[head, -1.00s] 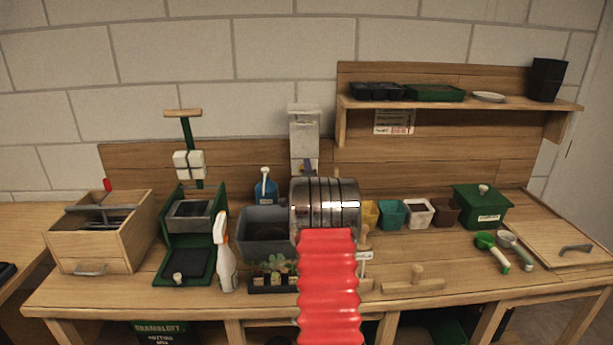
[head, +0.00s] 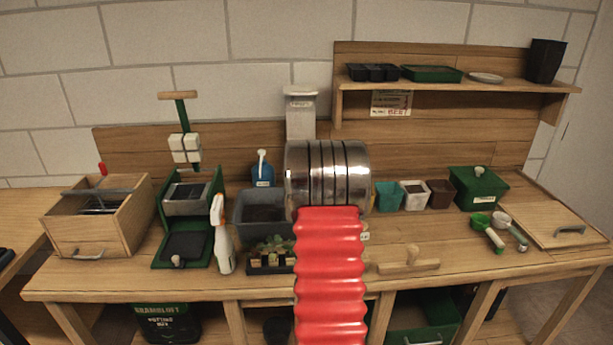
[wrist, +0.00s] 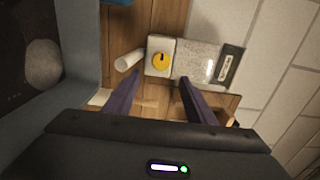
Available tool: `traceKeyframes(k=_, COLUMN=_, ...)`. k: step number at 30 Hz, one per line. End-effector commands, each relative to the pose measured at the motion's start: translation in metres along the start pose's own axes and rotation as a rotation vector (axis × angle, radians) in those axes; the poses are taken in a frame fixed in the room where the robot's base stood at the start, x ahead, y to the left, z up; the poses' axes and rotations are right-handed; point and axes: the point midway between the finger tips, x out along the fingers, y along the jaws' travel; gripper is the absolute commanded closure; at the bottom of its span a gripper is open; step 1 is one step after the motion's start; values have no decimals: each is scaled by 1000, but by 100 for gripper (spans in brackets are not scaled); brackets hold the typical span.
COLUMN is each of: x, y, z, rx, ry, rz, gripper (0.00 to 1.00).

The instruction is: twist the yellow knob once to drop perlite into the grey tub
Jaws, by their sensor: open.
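The yellow knob (wrist: 160,62) is a round dial with a dark mark, on the pale front of the perlite dispenser (wrist: 194,62). A white spout (wrist: 129,60) sticks out beside it. In the head view the dispenser's upper part (head: 300,115) stands against the back board; my arm hides its knob. My gripper (wrist: 159,78) is open and empty, its two dark fingers pointing toward the knob, one to each side in the picture, apparently short of it. The grey tub (head: 240,208) is left of my arm; its wall also shows in the wrist view (wrist: 86,50).
A seedling tray (head: 268,268) and a spray bottle (head: 223,245) stand near the tub. A blue bottle (head: 262,172) is behind it. Small pots (head: 388,196) and a wooden tamper (head: 408,263) are right of my arm. The bench's right front is partly clear.

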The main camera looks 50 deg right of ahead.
Motion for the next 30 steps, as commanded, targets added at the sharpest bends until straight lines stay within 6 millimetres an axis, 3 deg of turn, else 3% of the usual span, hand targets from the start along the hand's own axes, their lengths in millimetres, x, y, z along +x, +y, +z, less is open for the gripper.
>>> traceKeyframes(k=10, x=-39, y=0, z=0, rx=0, ry=1, rz=0, gripper=50)
traceKeyframes(k=30, x=-43, y=1, z=-1, rx=0, ry=1, rz=1, gripper=50)
